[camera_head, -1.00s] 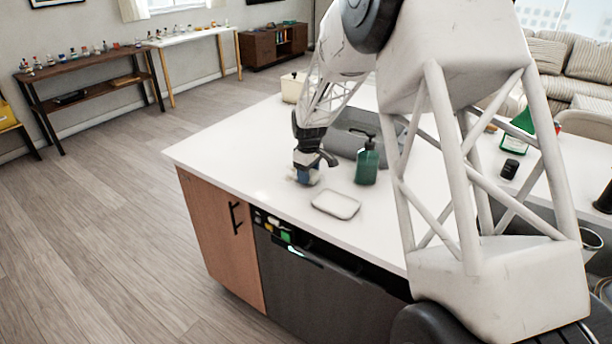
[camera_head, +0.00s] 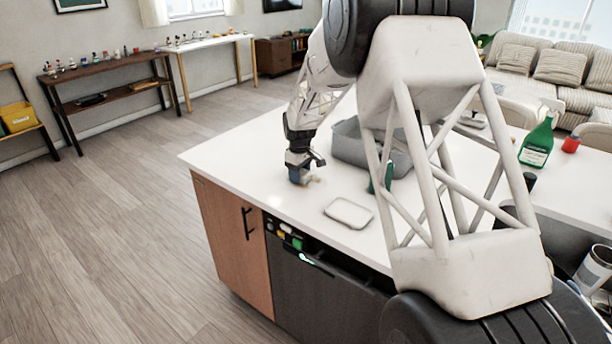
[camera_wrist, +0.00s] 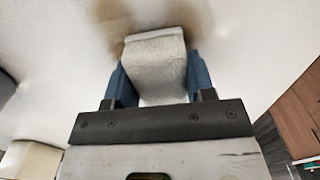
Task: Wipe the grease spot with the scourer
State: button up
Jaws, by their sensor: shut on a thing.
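My gripper (camera_head: 302,176) is low over the white countertop, near its left side. In the wrist view its blue fingers (camera_wrist: 157,75) are shut on the scourer (camera_wrist: 156,58), a pale grey speckled block. The grease spot (camera_wrist: 190,18) is a brown smear on the white surface at the top of the wrist view. The scourer's far end overlaps it, and brown shows on both sides. Whether the scourer presses on the surface is hard to tell. In the head view the spot is hidden or too faint to make out.
A shallow white dish (camera_head: 348,212) lies right of my gripper near the counter's front edge. A green pump bottle (camera_head: 388,178) stands partly behind my arm. A grey basin (camera_head: 345,145) is behind. The counter's left part (camera_head: 235,155) is clear.

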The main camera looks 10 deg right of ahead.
aim_at(327, 187)
jog(key=shift+w+a+r, duration=0.1)
jog(key=shift+w+a, duration=0.5)
jog(key=shift+w+d, duration=0.2)
jog(key=shift+w, duration=0.35)
jog(key=shift+w+d, duration=0.2)
jog(key=shift+w, duration=0.1)
jog(key=shift+s+d, duration=0.5)
jog(key=shift+s, duration=0.15)
jog(key=shift+s+d, duration=0.55)
jog(key=shift+d, duration=0.05)
jog(key=shift+s+d+f, duration=0.2)
jog(key=shift+s+d, duration=0.05)
jog(key=shift+s, duration=0.05)
jog(key=shift+s+d+r, duration=0.15)
jog(key=shift+s+d, duration=0.9)
jog(key=shift+s+d+f, duration=0.2)
jog(key=shift+s+d, duration=0.05)
jog(key=shift+d, duration=0.05)
jog(key=shift+s+d+r, duration=0.2)
jog(key=shift+s+d, duration=1.35)
jog(key=shift+s, duration=0.1)
notch_tip(327, 187, up, 3)
jog(key=shift+w+f, duration=0.1)
jog(key=shift+f, duration=0.05)
jog(key=shift+r, duration=2.75)
